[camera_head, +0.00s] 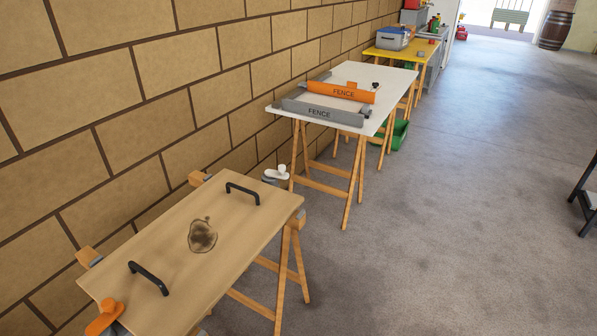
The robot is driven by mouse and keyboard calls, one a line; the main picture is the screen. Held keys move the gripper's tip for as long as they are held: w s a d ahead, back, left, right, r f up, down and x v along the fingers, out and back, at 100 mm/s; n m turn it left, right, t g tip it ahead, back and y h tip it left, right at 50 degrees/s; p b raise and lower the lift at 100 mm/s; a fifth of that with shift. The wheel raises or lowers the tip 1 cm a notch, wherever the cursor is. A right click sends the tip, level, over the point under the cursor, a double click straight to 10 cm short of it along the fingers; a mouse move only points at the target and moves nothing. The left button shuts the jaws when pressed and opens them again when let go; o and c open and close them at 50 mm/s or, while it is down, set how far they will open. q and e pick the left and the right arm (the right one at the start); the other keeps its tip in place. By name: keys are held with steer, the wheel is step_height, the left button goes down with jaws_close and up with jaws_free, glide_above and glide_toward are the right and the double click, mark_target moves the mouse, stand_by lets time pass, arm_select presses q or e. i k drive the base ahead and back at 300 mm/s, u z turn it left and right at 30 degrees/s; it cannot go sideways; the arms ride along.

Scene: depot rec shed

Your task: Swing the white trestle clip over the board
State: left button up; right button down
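The white trestle clip (277,172) sits on a grey mount just beyond the far edge of the wooden board (180,250), near its far right corner. The clip appears to point away from the board, and none of it visibly lies over the board's top. The board rests on wooden trestles and carries two black handles (148,278) and a dark round stain (203,236). Neither of my grippers is in view.
A brick wall (110,110) runs close along the board's left side. A white table (352,76) with grey and orange "FENCE" items stands beyond, then a yellow table (428,48). The concrete floor (450,200) to the right is mostly clear; a dark-framed object (583,195) stands at the right edge.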

mark_target(281, 174)
steer(key=z, duration=1.75)
steer(key=i, duration=1.6)
steer(key=u, duration=3.5)
steer(key=i, duration=0.5)
steer(key=z, duration=0.05)
